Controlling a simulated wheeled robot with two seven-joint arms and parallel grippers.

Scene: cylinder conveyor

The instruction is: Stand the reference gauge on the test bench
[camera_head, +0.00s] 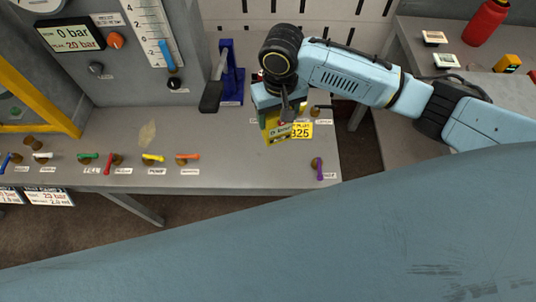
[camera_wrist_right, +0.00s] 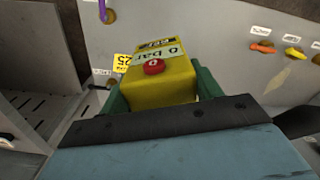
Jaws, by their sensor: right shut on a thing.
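My right gripper (camera_head: 283,114) is shut on the reference gauge (camera_head: 275,132), a small yellow block, at the right part of the grey test bench (camera_head: 235,150). In the right wrist view, the gauge (camera_wrist_right: 160,86) sits between the two green fingers of my right gripper (camera_wrist_right: 162,92). Its "0 bar" display and red button face that camera. I cannot tell whether its base touches the bench top or hangs just above it. My left gripper is not in view.
A yellow "325" label (camera_head: 300,130) lies beside the gauge. A blue lever device (camera_head: 231,75) stands to its left. Several coloured valve handles line the front edge, with a purple one (camera_head: 319,170) nearest. A red bottle (camera_head: 485,24) stands on the side table. The bench middle is clear.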

